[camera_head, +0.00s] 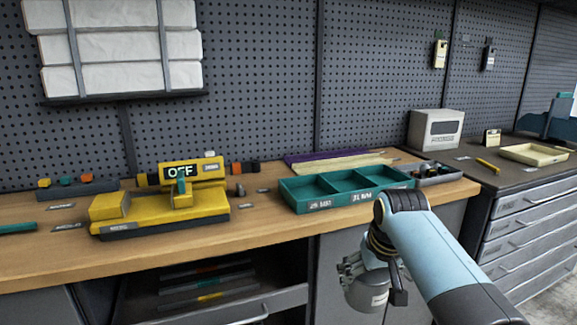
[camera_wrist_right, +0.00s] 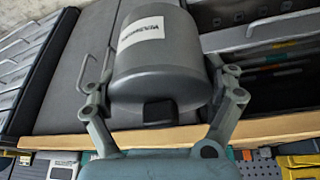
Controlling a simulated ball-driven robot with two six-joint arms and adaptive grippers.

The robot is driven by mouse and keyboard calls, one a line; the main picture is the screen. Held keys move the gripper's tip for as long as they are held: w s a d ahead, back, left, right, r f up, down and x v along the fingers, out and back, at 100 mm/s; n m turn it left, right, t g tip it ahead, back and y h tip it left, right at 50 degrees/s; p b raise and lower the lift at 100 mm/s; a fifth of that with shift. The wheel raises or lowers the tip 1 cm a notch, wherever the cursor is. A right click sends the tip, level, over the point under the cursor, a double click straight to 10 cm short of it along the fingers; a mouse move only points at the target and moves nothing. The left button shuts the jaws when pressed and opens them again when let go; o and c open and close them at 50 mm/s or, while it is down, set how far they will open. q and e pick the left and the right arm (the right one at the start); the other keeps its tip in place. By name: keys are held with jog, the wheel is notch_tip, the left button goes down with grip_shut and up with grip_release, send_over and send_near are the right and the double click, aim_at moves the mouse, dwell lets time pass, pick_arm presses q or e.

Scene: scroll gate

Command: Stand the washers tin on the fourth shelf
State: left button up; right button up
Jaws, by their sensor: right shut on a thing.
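The washers tin (camera_head: 366,292) is a dark grey cylinder with a white label. My right gripper (camera_head: 362,270) is shut on it and holds it in the air in front of the bench, below the worktop edge. In the right wrist view the tin (camera_wrist_right: 160,65) lies between the two fingers of the gripper (camera_wrist_right: 160,85), and its label reads roughly "WASHERS". No shelf that I can make out as the fourth shows in either view. My left gripper is not in view.
The wooden bench (camera_head: 270,232) carries a yellow device (camera_head: 160,215) with an OFF sign and a green divided tray (camera_head: 345,190). Below is an open drawer (camera_head: 235,307). A grey drawer cabinet (camera_head: 525,225) stands right. The air left of my right arm is clear.

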notch_tip(320, 180, down, 4)
jog(key=shift+f+b, duration=0.2)
jog(key=shift+b, duration=1)
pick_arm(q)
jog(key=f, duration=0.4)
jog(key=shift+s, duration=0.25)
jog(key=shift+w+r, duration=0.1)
pick_arm(e)
jog(key=shift+s+r, duration=0.1)
jog(key=shift+r, duration=0.05)
